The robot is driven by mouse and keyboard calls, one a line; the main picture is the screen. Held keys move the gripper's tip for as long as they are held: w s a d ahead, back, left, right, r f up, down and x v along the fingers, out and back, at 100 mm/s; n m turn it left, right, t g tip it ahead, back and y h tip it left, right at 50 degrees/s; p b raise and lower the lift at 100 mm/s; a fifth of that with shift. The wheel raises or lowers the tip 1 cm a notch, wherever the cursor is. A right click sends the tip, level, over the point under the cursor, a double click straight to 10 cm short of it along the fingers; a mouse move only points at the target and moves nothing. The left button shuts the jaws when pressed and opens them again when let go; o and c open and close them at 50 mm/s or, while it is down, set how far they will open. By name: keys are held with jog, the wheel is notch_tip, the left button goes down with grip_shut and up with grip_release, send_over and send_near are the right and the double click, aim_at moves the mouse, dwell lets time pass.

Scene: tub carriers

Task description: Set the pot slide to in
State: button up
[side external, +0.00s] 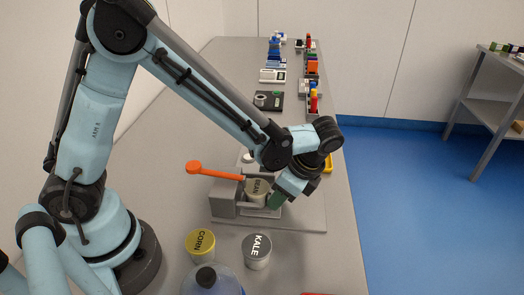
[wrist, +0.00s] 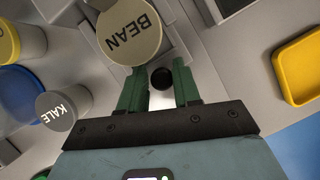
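The BEAN pot (side external: 257,190) stands in a grey holder (side external: 224,200) with an orange lever (side external: 215,172) reaching out to the left. In the wrist view the BEAN lid (wrist: 130,36) lies just ahead of my fingers. A black round knob (wrist: 162,78) shows between the green fingertips of my gripper (wrist: 159,70), with gaps on both sides. My gripper is open and holds nothing. In the side view my gripper (side external: 276,199) is low at the right front of the holder, and the knob is hidden there. I cannot tell which part the knob joins.
A yellow CORN pot (side external: 201,246) and a grey KALE pot (side external: 257,251) stand in front of the holder. A yellow tray (wrist: 298,70) lies to the right. Several small items line the table behind.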

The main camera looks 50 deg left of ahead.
jog(key=v, duration=1.2)
jog(key=s+a+n+t+h, duration=0.1)
jog(key=s+a+n+t, duration=0.1)
jog(key=a+n+t, duration=0.1)
jog(key=s+a+n+t+h, duration=0.1)
jog(key=s+a+n+t, duration=0.1)
jog(key=a+n, duration=0.3)
jog(key=s+a+r+n+t+h, duration=0.1)
jog(key=s+a+n+t+h, duration=0.1)
jog(key=a+n+t, duration=0.2)
jog(key=shift+s+a+n, duration=0.2)
jog(key=shift+a+n, duration=0.15)
jog(key=shift+n, duration=0.35)
